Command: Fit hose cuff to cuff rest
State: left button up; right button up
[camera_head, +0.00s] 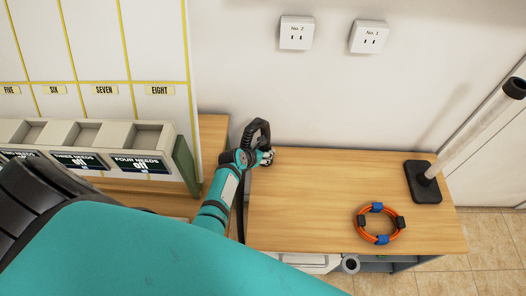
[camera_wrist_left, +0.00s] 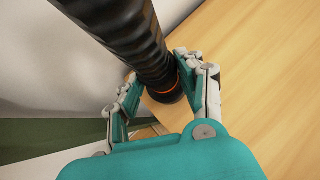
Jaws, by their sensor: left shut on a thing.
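My left gripper (camera_head: 265,157) is at the back left corner of the wooden table. It is shut on the hose cuff (camera_wrist_left: 166,92), a black end piece with a thin orange ring. The black ribbed hose (camera_wrist_left: 122,35) runs up and away from the cuff in the left wrist view, and loops above the gripper (camera_head: 258,130) in the head view. The fingers hide part of the cuff. My right gripper is not in view.
The wooden table (camera_head: 310,190) is mostly clear. An orange cable coil (camera_head: 380,223) with blue and black clips lies on its right half. A pole on a black base (camera_head: 424,182) leans at the right. A grey bin rack (camera_head: 80,135) stands left; two sockets (camera_head: 297,33) are on the wall.

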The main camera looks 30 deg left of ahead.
pick_arm(q)
jog(key=shift+f, duration=0.1)
dwell(0.3)
jog(key=o, duration=1.2)
